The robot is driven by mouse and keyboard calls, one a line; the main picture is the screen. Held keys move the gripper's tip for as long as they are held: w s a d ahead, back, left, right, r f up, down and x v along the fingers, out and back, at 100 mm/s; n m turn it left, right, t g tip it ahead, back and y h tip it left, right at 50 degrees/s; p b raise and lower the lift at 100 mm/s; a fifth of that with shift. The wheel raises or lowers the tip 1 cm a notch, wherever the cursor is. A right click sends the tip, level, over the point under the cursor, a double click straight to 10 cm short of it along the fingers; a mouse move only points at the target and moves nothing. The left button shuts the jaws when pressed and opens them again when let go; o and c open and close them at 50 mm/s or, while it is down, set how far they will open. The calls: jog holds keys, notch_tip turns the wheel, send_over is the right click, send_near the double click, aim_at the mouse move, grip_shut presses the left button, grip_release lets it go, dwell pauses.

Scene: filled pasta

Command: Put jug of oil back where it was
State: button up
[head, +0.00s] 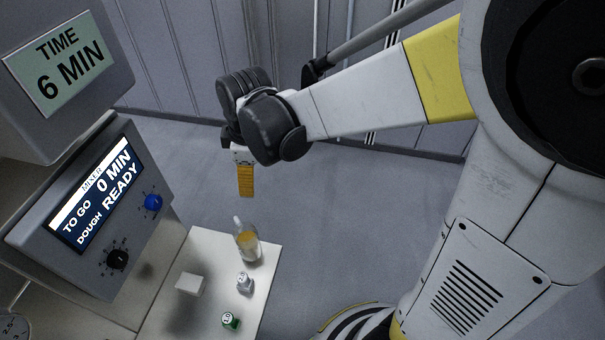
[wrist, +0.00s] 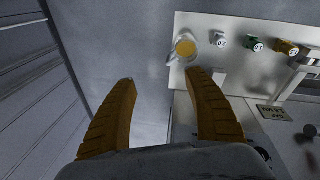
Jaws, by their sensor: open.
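The jug of oil (head: 247,241) is a clear vessel with yellow oil and a pale spout. It stands upright near the far right corner of the white table (head: 215,262). In the wrist view the jug (wrist: 185,48) shows from above, near the table's edge, beyond my right finger. My gripper (wrist: 165,85) has its two orange fingers apart with nothing between them. In the head view my gripper (head: 246,182) hangs above and apart from the jug, its fingers pointing down.
A white weight (head: 244,283) and a green weight (head: 230,321) stand in front of the jug. A white block (head: 190,284) is to their left. The mixer (head: 95,200) with its screen and knobs stands at left. The floor beyond the table is clear.

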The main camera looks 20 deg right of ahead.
jog(key=s+d+r+m+t, duration=0.2)
jog(key=s+d+r+m, duration=0.2)
jog(key=s+m, duration=0.2)
jog(key=s+d+r+m+t, duration=0.2)
jog(key=s+d+r+m, duration=0.2)
jog(key=s+m, duration=0.2)
jog(key=shift+s+d+r+m+t+h, duration=0.3)
jog(key=shift+m+t, duration=0.1)
jog(key=shift+m, duration=0.2)
jog(key=shift+f, duration=0.1)
